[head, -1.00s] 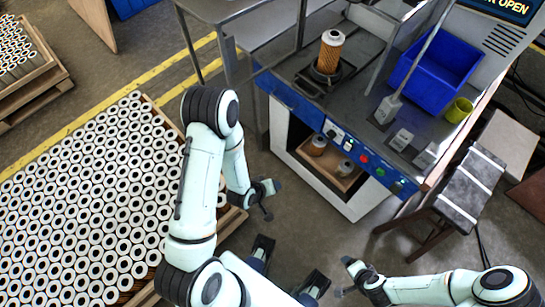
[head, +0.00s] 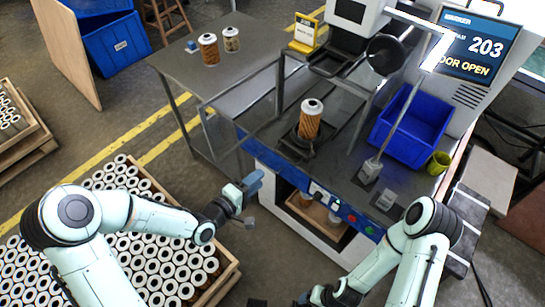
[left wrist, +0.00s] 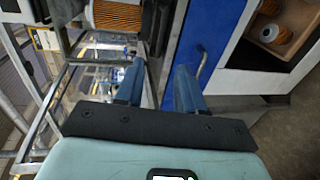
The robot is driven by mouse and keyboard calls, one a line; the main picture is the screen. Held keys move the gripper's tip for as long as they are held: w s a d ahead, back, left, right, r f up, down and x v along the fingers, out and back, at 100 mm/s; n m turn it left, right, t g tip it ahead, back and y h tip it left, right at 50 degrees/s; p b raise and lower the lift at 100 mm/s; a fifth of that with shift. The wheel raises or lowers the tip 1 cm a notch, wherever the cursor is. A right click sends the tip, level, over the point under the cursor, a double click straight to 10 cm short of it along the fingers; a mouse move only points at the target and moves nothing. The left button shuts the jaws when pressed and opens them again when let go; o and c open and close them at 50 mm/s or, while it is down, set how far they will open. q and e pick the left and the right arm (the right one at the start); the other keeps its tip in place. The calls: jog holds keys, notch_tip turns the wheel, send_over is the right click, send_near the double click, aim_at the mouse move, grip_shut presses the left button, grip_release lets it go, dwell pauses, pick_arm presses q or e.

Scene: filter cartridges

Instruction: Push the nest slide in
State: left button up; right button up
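The nest slide (head: 292,146) is a dark nest plate at the front of the machine, out in front of the open door frame. An orange pleated cartridge (head: 311,118) with a white end cap stands upright on it. The same kind of cartridge shows at the top of the left wrist view (left wrist: 117,14). My left gripper (head: 250,190) is in front of the blue front panel, below and left of the nest, apart from it. In the left wrist view its fingers (left wrist: 158,78) are apart with nothing between them. My right gripper (head: 318,296) is at the bottom edge, mostly cut off.
A blue bin (head: 412,128) and an olive cup (head: 438,163) stand right on the machine top. A side table (head: 190,75) with two cartridges is at the back left. The screen (head: 470,50) reads "DOOR OPEN". A pallet of cartridges (head: 130,250) lies below my left arm.

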pick_arm(q)
jog(key=p+x, duration=0.1)
jog(key=x, duration=1.1)
jog(key=shift+w+d+f, duration=0.1)
grip_shut()
